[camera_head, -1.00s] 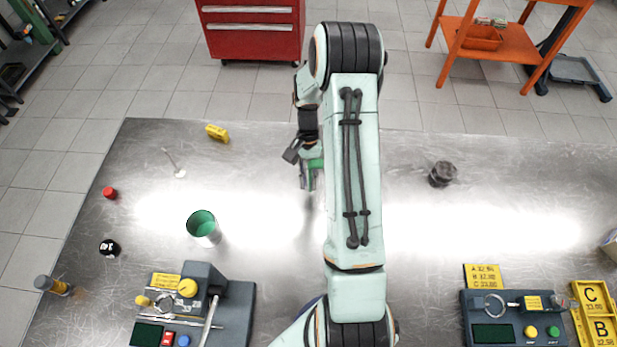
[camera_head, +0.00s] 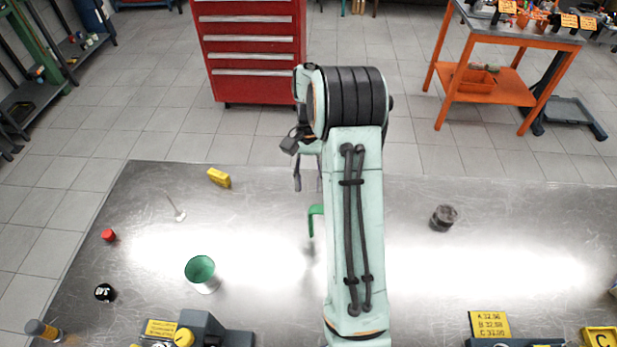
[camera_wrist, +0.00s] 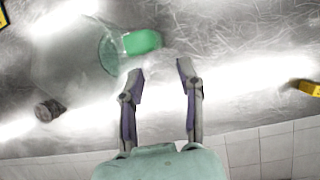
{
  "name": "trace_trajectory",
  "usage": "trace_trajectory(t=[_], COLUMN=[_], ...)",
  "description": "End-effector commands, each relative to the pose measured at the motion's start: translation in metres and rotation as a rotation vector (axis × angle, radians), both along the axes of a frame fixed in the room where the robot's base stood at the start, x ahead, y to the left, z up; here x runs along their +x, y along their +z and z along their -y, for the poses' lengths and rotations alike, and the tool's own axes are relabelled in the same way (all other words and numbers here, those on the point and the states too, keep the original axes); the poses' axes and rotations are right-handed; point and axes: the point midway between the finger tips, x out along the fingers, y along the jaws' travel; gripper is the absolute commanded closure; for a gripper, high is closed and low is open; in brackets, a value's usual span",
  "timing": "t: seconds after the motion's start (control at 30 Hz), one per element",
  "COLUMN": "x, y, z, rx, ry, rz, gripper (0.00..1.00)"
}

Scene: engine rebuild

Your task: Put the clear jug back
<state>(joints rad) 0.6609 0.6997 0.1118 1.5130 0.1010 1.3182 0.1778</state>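The clear jug (camera_wrist: 75,50) shows in the wrist view as a see-through body with a green handle (camera_wrist: 142,42). In the head view only the green handle (camera_head: 315,220) shows clearly, left of my arm; my arm hides most of the body. The jug is on the metal table. My gripper (camera_wrist: 162,70) is open, with its two fingers apart and nothing between them. The handle lies just past the fingertips, apart from them. In the head view my gripper (camera_head: 308,182) is on the far side of the handle.
A green-lined cup (camera_head: 201,273), red cap (camera_head: 108,236), black round piece (camera_head: 105,293) and yellow block (camera_head: 219,177) stand on the left. A dark cylindrical part (camera_head: 443,217) is on the right. Fixtures line the near edge. The table right of my arm is mostly clear.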

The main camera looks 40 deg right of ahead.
Motion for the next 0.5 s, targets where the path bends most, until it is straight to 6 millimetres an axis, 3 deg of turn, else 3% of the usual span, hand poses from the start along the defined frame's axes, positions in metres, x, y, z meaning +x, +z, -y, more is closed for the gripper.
trace_trajectory(t=[0.17,0.27,0.37,0.5], x=[0.003,0.002,-0.005,-0.039], y=[0.010,0.022,0.050,0.094], z=[0.001,-0.010,-0.042,-0.109], rx=[0.000,-0.010,-0.031,-0.062], ry=[0.003,0.043,0.149,0.379], rz=[0.001,0.015,0.054,0.147], gripper=[0.64,0.64,0.64,0.64])
